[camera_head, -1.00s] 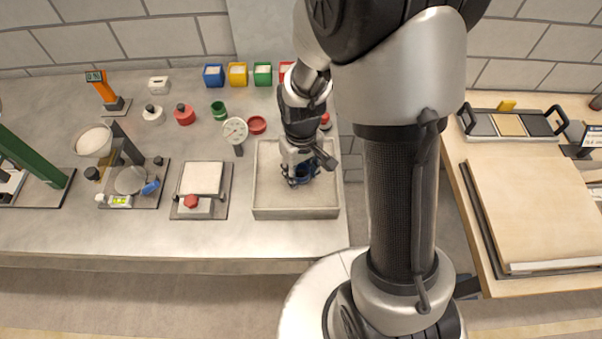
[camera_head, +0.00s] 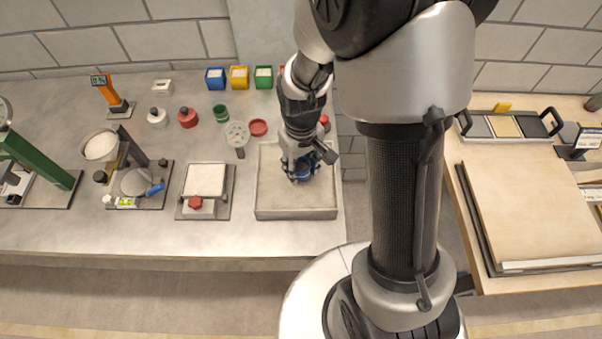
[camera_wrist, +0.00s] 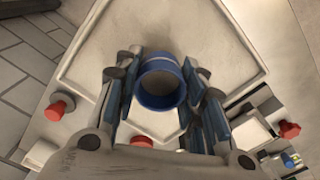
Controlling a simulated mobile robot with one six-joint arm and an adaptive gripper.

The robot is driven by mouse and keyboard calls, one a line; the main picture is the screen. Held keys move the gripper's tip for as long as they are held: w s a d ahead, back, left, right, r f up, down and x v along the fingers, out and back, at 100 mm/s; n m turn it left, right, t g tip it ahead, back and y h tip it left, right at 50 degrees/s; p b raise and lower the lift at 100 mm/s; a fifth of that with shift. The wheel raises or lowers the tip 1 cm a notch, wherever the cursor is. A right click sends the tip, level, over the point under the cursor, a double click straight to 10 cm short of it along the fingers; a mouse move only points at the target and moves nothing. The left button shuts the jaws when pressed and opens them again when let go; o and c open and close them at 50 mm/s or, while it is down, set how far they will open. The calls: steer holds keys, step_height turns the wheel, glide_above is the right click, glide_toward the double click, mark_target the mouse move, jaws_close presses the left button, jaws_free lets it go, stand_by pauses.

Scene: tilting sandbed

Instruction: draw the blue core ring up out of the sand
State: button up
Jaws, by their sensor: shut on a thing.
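The blue core ring (camera_wrist: 160,101) stands between the two blue-padded fingers of my gripper (camera_wrist: 160,78) in the wrist view. The gripper is shut on it, with pads on its left and right sides. The ring's open top faces the camera. In the head view my gripper (camera_head: 302,163) points down over the back right part of the sand tray (camera_head: 296,213), with the blue ring (camera_head: 302,175) at its fingertips. The pale sand (camera_head: 277,190) around it looks mostly flat. How much of the ring's lower edge is in the sand, I cannot tell.
A round dial gauge (camera_head: 236,134) and a red dish (camera_head: 258,128) stand behind the tray. A plate with a red knob (camera_head: 195,203) lies left of it. Blue (camera_head: 215,79), yellow (camera_head: 239,78) and green (camera_head: 263,78) bins line the back. Bare table lies in front.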

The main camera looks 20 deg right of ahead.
steer(key=shift+r+p, duration=1.05)
steer(key=shift+r, duration=0.45)
